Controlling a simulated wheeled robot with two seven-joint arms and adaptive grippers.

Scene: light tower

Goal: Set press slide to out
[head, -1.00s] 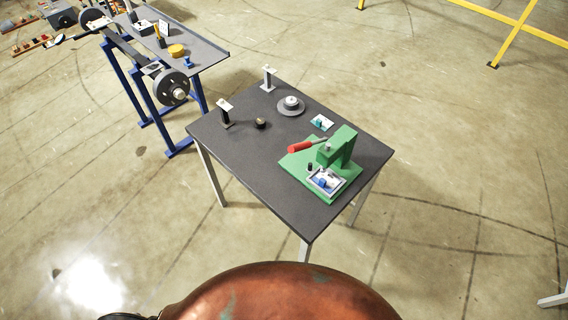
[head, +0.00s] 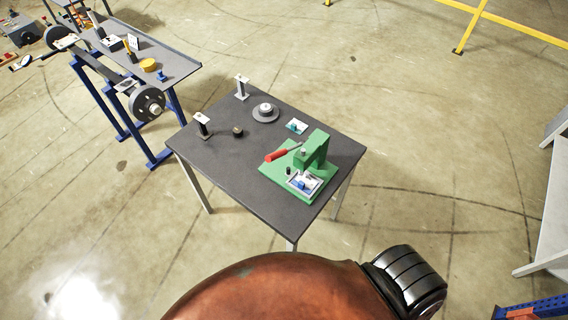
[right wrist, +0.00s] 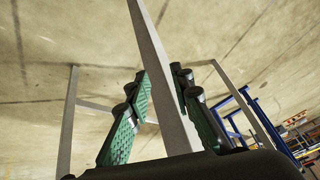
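The green press (head: 314,150) with a red-handled lever (head: 277,155) stands on its green base at the right side of the dark table (head: 240,180). What looks like the press slide (head: 304,184), a pale tray with a blue part on it, sits at the front of the base, under the press head. How far it is out is too small to tell. My right gripper (right wrist: 158,82) has green pads spread apart. A grey table leg (right wrist: 157,55) shows between them; its distance is unclear. Neither gripper shows in the head view.
The table also bears a grey round flanged part (head: 265,112), a small dark cylinder (head: 238,131), two upright stands (head: 202,124) and a white-and-teal piece (head: 297,126). A blue-legged bench (head: 180,66) stands at the left. Open floor lies around the table.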

